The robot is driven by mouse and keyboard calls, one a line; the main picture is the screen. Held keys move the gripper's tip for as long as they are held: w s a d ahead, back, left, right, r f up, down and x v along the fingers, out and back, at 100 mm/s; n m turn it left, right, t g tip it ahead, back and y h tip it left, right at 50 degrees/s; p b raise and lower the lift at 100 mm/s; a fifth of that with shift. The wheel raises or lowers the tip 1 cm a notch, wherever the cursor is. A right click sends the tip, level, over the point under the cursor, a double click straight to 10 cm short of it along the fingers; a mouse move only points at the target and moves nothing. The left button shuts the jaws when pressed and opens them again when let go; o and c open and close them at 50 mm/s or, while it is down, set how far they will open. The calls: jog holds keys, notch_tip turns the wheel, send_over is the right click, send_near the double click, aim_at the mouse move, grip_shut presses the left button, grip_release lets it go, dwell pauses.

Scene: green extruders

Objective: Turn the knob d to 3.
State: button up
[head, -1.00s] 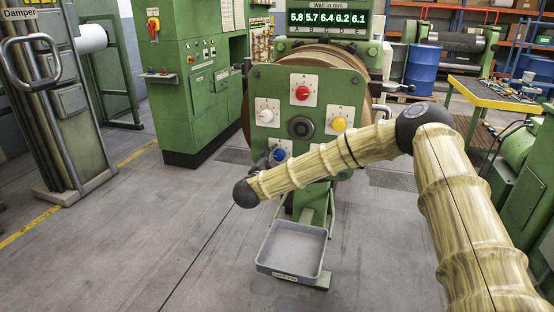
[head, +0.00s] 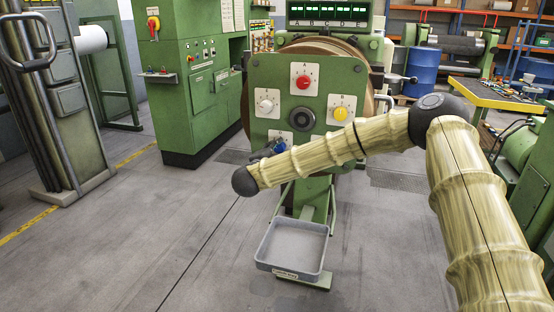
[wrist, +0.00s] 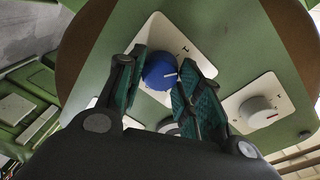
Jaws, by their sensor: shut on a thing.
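The green panel (head: 262,92) carries a red knob (head: 303,82), a white knob (head: 266,106), a yellow knob (head: 340,113) and a blue knob (head: 279,146). The blue knob sits on the lower left plate and is partly hidden by my gripper in the head view. In the wrist view the blue knob (wrist: 159,70) is between the two fingers of my gripper (wrist: 160,80), which is shut on it. The plate's letter and scale figures are not readable.
A black round part (head: 301,119) sits mid-panel. The white knob (wrist: 257,112) is close beside my right finger in the wrist view. A grey tray (head: 262,262) stands below the panel. My forearm crosses in front of the panel's lower right. The floor at left is clear.

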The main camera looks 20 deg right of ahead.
jog(key=m+y+b, duration=0.1)
jog(key=m+b, duration=0.9)
jog(key=b, duration=0.3)
jog(key=shift+d+f+m, duration=0.1)
jog(key=shift+f+m, duration=0.05)
jog(key=shift+m, duration=0.15)
jog(key=o, duration=1)
jog(key=shift+o, duration=0.2)
jog(key=shift+s, duration=0.15)
